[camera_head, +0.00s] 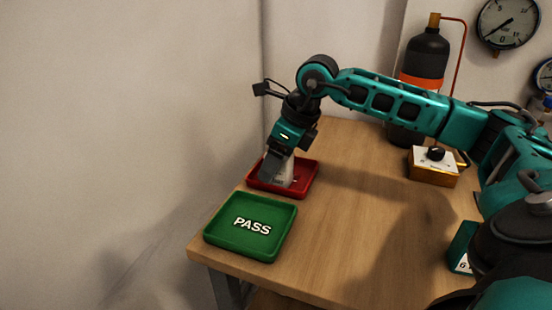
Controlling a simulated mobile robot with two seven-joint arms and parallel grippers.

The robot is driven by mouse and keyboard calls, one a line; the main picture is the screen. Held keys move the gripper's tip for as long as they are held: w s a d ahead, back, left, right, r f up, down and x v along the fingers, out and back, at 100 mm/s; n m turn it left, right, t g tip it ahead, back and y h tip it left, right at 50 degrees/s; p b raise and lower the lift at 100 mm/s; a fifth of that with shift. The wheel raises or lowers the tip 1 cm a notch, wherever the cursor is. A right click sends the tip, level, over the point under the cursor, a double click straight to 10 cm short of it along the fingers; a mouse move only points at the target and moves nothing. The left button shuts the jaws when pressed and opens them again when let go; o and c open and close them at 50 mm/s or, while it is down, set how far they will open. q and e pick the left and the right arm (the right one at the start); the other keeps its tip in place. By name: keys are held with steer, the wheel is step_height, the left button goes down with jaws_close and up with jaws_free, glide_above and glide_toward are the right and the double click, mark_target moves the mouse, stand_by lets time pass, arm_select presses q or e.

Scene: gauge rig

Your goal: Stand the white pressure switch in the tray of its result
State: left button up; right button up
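The white pressure switch (284,176) is upright in the red tray (309,176), its lower part at or just above the tray floor; I cannot tell if it touches. My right gripper (277,169) reaches down from above with its fingers around the switch's upper part, which they partly hide. It looks shut on the switch. The green tray (245,246), marked PASS, is empty in front of the red one. The red tray's lettering is mostly hidden by the switch and gripper. My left gripper is not in view.
A dark bottle (427,56) with an orange band stands at the back right. A yellow-based box with a black knob (436,154) stands before it. Gauges (507,22) hang on the wall. The wooden table's (350,225) middle is clear; its left edge lies close to the trays.

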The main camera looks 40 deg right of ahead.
steer(key=shift+r, duration=0.3)
steer(key=p+v, duration=0.2)
steer(key=v, duration=0.9)
steer(key=shift+s+r, duration=0.2)
steer(key=shift+r, duration=0.1)
steer(key=shift+d, duration=0.1)
